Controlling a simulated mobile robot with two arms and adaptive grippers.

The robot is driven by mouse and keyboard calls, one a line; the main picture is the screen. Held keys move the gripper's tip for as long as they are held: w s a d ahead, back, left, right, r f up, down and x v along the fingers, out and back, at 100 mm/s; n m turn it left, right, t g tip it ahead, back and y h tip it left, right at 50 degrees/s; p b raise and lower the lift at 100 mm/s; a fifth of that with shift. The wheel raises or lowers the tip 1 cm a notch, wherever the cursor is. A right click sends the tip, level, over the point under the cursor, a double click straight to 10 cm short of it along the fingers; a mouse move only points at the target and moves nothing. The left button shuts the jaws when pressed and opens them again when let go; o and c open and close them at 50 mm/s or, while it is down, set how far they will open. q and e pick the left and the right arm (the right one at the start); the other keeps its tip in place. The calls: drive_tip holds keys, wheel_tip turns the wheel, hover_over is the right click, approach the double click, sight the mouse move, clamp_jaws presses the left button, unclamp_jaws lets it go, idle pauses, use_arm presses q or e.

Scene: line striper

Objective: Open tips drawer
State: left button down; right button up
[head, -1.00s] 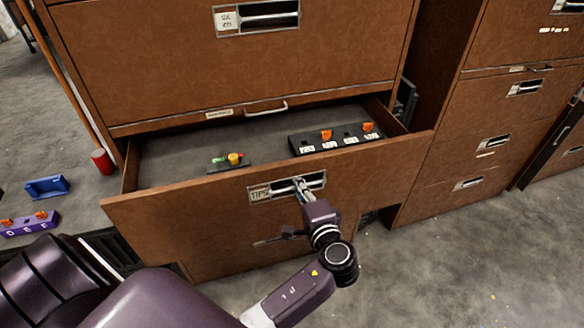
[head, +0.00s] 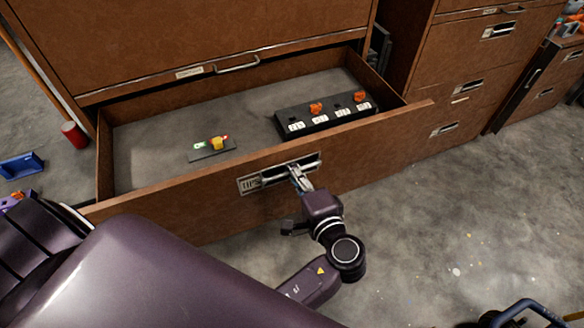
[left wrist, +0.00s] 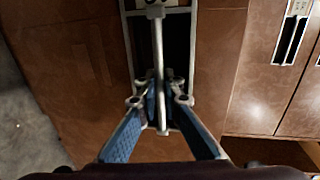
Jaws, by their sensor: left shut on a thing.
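The tips drawer (head: 190,202) is a brown drawer with a label reading "TIPS" (head: 250,184) beside its metal handle (head: 308,163). It stands pulled out, and its grey inside shows in the head view. My left gripper (head: 296,174) is shut on the handle at the drawer front. In the left wrist view the fingers (left wrist: 160,98) close around the handle bar (left wrist: 158,50). Inside lie a black holder with orange pieces (head: 322,112) and a small dark plate with a yellow knob (head: 213,149). My right gripper is not in view.
The cabinet's upper drawer (head: 200,40) is shut above. More brown cabinets (head: 455,70) stand at the right. A red cylinder (head: 74,134) and a blue tray (head: 20,166) are on the left. Grey floor (head: 450,210) is open at the right front. A dark blue bar (head: 525,310) shows at bottom right.

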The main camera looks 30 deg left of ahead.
use_arm(q)
drive_tip(key=c, duration=2.3)
unclamp_jaws()
drive_tip(key=shift+f, duration=0.1)
drive_tip(key=shift+c, duration=0.2)
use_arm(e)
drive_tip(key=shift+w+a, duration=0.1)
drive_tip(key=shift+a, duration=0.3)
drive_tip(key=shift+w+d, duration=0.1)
